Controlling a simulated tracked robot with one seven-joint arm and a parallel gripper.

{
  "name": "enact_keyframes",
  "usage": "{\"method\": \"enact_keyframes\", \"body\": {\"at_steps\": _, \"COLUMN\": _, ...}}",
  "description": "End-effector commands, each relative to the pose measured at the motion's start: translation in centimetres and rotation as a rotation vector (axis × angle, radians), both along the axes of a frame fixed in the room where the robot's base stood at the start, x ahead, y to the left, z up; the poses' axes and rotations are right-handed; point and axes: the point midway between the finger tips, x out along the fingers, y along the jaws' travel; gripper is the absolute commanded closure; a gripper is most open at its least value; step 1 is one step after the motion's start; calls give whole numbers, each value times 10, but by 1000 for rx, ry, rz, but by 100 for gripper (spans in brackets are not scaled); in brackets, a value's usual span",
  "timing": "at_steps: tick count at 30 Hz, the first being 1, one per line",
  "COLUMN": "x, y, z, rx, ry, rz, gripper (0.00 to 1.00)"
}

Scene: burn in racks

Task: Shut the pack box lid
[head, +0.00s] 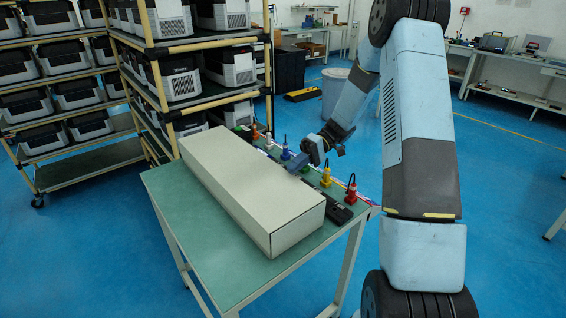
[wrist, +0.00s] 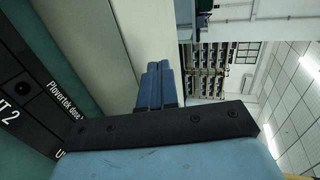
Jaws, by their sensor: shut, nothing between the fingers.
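The pack box (head: 247,182) is a long cream box lying on the green table in the head view. Its lid (head: 235,170) lies flat across the top, and no open gap shows from this side. The box's far side is mostly hidden. My gripper (head: 298,163) is on the box's far long side, close to its edge, with its fingers together and empty. In the wrist view the blue fingertips (wrist: 158,70) are side by side in front of the box's pale surface (wrist: 90,35). I cannot tell whether they touch it.
Colored plugs, including a red one (head: 351,192) and a yellow one (head: 326,176), stand along the table's far edge beside black units (head: 341,214). The green table (head: 185,213) is bare on the near side. A rack of crates (head: 175,75) stands close behind.

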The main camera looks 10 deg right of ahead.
Motion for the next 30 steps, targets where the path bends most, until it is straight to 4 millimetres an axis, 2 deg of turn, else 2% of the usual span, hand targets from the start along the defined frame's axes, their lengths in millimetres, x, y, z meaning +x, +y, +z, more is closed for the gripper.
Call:
{"method": "enact_keyframes", "body": {"at_steps": 9, "x": 3, "y": -6, "z": -14, "rx": 55, "ry": 31, "rz": 0, "gripper": 100}}
{"method": "enact_keyframes", "body": {"at_steps": 22, "x": 4, "y": -2, "z": -17, "rx": 59, "ry": 32, "rz": 4, "gripper": 100}}
{"method": "enact_keyframes", "body": {"at_steps": 30, "x": 9, "y": -11, "z": -16, "rx": 58, "ry": 31, "rz": -4, "gripper": 100}}
